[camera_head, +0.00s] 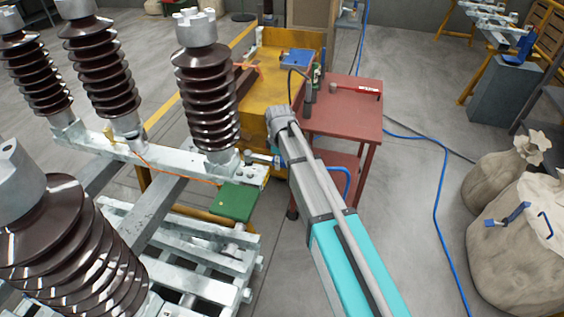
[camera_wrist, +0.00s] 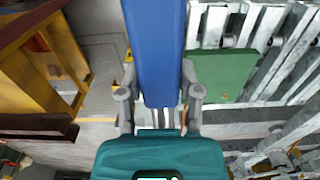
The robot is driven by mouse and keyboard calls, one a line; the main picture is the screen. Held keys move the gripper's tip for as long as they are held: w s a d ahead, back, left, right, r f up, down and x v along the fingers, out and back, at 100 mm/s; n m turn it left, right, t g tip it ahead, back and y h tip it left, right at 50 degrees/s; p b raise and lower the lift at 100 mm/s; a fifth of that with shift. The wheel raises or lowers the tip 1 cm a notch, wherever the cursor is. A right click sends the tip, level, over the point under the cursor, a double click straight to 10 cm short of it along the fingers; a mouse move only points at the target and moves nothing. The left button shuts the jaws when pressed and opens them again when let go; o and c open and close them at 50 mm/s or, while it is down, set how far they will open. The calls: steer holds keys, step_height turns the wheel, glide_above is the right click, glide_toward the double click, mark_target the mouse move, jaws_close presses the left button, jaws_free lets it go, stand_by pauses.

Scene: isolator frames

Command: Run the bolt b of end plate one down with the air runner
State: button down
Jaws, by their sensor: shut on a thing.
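My gripper (camera_wrist: 160,92) is shut on a long blue tool body, which I take to be the air runner (camera_wrist: 155,45). A finger lies on each side of it in the wrist view, and its far end runs out of the top of the picture. In the head view my arm hides most of the gripper; a small blue part (camera_head: 277,161) shows beside the arm, close to the rail end. The steel end plate (camera_head: 253,172) sits at the right end of the insulator rail, left of my arm. Bolt b cannot be made out in either view.
A green block (camera_head: 235,201) sits by the rail end and shows in the wrist view (camera_wrist: 222,76). Tall brown insulators (camera_head: 207,100) stand at left. A red cart (camera_head: 345,112) and yellow cabinet (camera_head: 262,85) stand behind my arm. Blue hose (camera_head: 437,200) crosses the floor at right.

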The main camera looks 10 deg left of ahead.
steer(key=shift+f+b, duration=1.65)
steer(key=shift+f, duration=0.1)
steer(key=shift+f+b, duration=1.45)
stand_by(3.0)
steer(key=shift+r, duration=0.1)
steer(key=shift+r+p, duration=3.45)
steer(key=shift+p, duration=0.1)
